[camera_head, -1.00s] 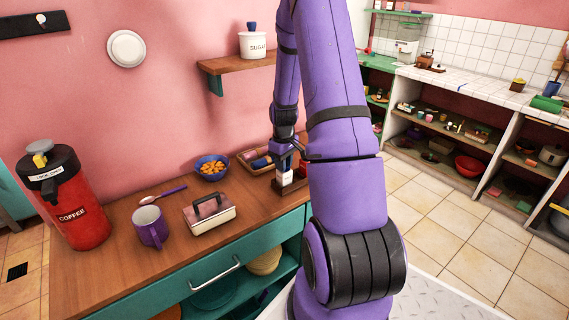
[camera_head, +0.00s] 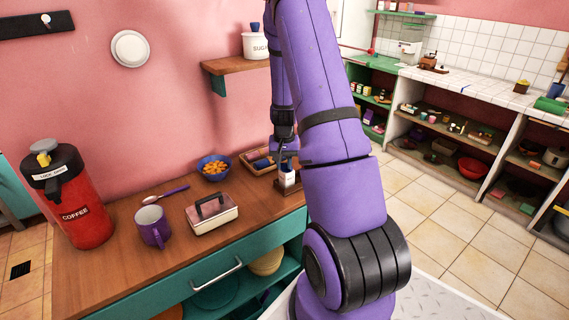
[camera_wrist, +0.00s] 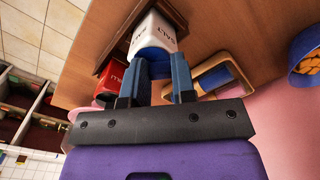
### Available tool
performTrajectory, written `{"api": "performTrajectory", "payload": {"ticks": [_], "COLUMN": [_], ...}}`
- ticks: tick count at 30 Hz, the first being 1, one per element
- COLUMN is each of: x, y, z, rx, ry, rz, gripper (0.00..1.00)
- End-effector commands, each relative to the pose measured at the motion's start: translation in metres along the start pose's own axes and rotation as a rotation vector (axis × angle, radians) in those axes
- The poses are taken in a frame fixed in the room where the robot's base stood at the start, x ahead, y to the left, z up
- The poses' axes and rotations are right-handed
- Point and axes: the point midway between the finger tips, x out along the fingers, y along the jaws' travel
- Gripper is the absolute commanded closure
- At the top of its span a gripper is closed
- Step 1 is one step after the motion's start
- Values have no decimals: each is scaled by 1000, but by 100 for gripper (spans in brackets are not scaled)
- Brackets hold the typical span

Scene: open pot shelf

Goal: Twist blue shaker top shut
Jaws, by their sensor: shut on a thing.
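A white shaker (camera_wrist: 156,33) with dark lettering and a blue top (camera_wrist: 153,58) stands in a wooden holder (camera_wrist: 118,38). In the wrist view my gripper (camera_wrist: 161,62) has its two blue-grey fingers either side of the blue top, shut on it. The fingers hide part of the top, and I cannot tell how far it is turned. In the head view the shaker (camera_head: 289,179) is small below my gripper (camera_head: 286,156), near the right end of the counter.
A red shaker (camera_wrist: 110,84) is close beside the fingers. A wooden tray (camera_wrist: 207,76) with a blue item lies nearby, and a blue bowl (camera_head: 213,168) of orange snacks is left of it. A butter dish (camera_head: 212,214), mug (camera_head: 152,227) and coffee flask (camera_head: 72,200) are farther left.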

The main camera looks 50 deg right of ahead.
Motion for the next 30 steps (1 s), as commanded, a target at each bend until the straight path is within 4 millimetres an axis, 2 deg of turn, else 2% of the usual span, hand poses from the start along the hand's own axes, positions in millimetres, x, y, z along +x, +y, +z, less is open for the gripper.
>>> {"api": "performTrajectory", "payload": {"ticks": [12, 26, 27, 30], "x": [1, 1, 1, 0], "y": [-1, -1, -1, -1], "z": [-1, -1, -1, -1], "rx": [151, 164, 164, 164], "ry": [-3, -3, -3, -2], "rz": [0, 0, 0, 0], "gripper": [99, 99, 73, 50]}}
